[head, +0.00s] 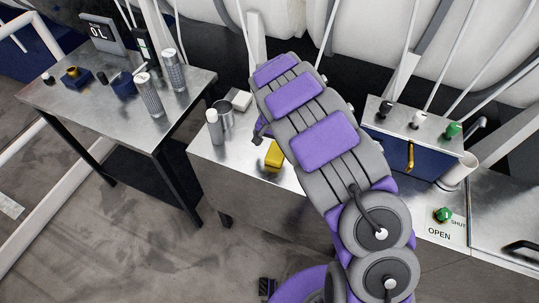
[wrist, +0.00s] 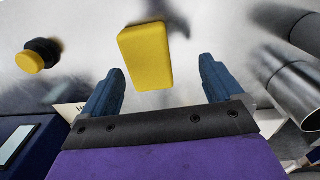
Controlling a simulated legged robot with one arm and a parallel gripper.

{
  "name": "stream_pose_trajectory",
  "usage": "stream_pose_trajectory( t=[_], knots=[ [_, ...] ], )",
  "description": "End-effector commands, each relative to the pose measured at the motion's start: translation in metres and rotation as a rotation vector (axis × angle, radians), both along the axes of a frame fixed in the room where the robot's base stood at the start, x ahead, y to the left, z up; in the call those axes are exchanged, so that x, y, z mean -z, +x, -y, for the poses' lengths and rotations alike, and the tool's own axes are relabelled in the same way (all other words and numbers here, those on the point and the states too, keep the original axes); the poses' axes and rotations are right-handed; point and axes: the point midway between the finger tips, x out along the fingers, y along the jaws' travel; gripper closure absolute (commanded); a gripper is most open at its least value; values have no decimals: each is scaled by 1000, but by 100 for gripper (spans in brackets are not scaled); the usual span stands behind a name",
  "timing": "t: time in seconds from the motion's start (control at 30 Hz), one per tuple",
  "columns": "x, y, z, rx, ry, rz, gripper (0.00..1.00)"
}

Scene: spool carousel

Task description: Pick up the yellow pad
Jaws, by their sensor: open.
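The yellow pad (wrist: 147,58) is a rounded block lying on the metal table top, just beyond my fingertips in the wrist view. In the head view the yellow pad (head: 273,156) shows just left of my arm, partly hidden by it. My gripper (wrist: 163,92) is open and empty, its two blue fingers on either side below the pad, with the pad a little nearer the left finger. In the head view my gripper's fingers are mostly hidden by my grey and purple arm.
A blue panel with knobs (head: 400,148) stands to the right. In the wrist view, a black-and-yellow knob (wrist: 38,56) lies left of the pad and metal cylinders lie right.

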Motion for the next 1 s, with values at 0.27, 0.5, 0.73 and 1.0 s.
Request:
stream_pose_trajectory(
  t=[0.27,0.5,0.73,1.0],
  knots=[
    [33,0,-2,4,-6,-7,6],
    [64,-2,-13,0,-23,-22,6],
    [60,0,-6,3,-11,-14,33],
    [56,0,-3,6,-8,-9,57]
  ],
)
